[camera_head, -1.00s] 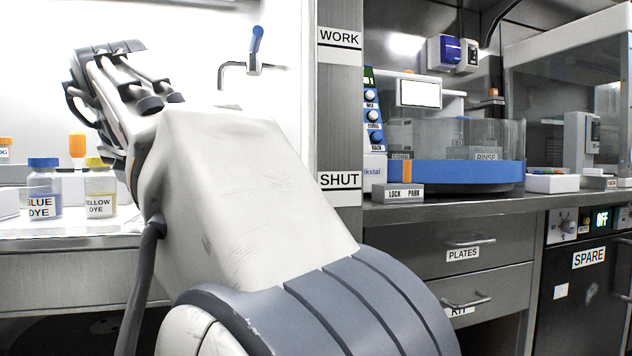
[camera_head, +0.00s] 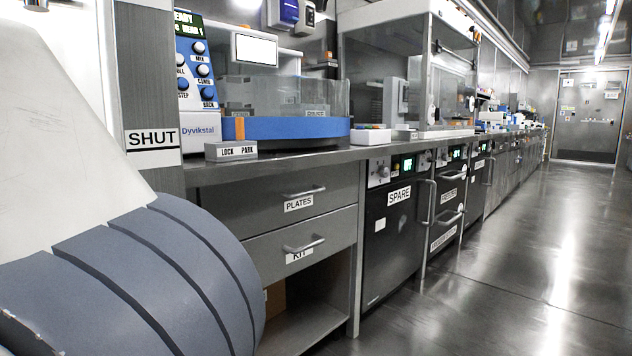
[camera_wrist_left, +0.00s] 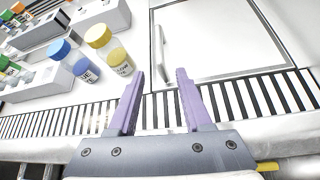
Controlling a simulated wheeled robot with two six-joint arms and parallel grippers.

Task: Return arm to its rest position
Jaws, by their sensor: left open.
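My left arm fills the lower left of the head view as a large white link with a grey ribbed joint; its gripper is outside that view. In the left wrist view my left gripper (camera_wrist_left: 160,105) is open, with two purple fingers apart and nothing between them. It is over the front edge of a white work surface with a slotted grille (camera_wrist_left: 275,95). A yellow-capped bottle (camera_wrist_left: 112,50) and a blue-capped bottle (camera_wrist_left: 75,62) stand beyond and left of the fingers, apart from them. My right gripper is in neither view.
A counter carries a blue-based machine (camera_head: 290,128) and a grey LOCK/PARK block (camera_head: 231,151). Below are the PLATES drawer (camera_head: 250,205), another drawer and the SPARE unit (camera_head: 390,235). A clear aisle floor (camera_head: 510,260) runs right to a far door (camera_head: 590,115).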

